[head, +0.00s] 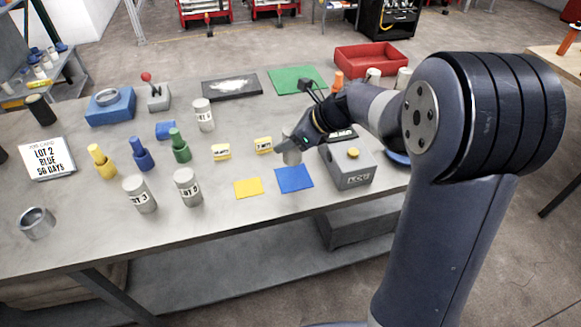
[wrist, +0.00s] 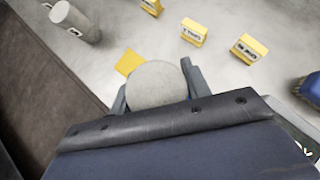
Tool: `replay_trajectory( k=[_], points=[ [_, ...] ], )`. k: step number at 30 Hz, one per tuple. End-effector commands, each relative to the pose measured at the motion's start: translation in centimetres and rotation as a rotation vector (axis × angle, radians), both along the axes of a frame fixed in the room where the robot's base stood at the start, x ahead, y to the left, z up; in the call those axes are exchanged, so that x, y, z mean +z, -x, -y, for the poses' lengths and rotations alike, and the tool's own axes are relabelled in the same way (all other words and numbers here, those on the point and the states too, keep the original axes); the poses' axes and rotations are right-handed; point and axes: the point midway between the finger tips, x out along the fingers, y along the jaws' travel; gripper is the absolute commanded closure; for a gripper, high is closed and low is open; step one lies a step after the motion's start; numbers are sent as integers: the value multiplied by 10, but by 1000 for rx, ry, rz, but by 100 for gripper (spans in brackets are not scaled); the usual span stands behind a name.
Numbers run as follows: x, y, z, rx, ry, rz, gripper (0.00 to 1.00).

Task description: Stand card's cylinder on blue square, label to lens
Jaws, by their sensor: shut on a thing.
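My gripper (head: 290,144) is shut on a grey cylinder (head: 291,157). The wrist view shows its round top (wrist: 157,84) between the fingers. The cylinder looks upright, and I see no label on it. The blue square (head: 294,179) lies flat just below it in the head view; I cannot tell whether they touch. Other labelled cylinders stand at front left (head: 140,194), (head: 187,187) and farther back (head: 203,115).
A yellow square (head: 248,188) lies left of the blue one. A grey box with a yellow knob (head: 347,168) is close on the right. Yellow, blue and green bottle-shaped pieces (head: 141,154) stand at left.

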Motion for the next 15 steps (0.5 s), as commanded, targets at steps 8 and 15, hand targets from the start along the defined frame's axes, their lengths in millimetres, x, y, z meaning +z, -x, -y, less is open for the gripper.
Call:
replay_trajectory(
  k=[8, 15],
  points=[
    [-34, -1, 1, -4, -1, 0, 98],
    [-64, 0, 1, -4, -2, 0, 98]
  ],
)
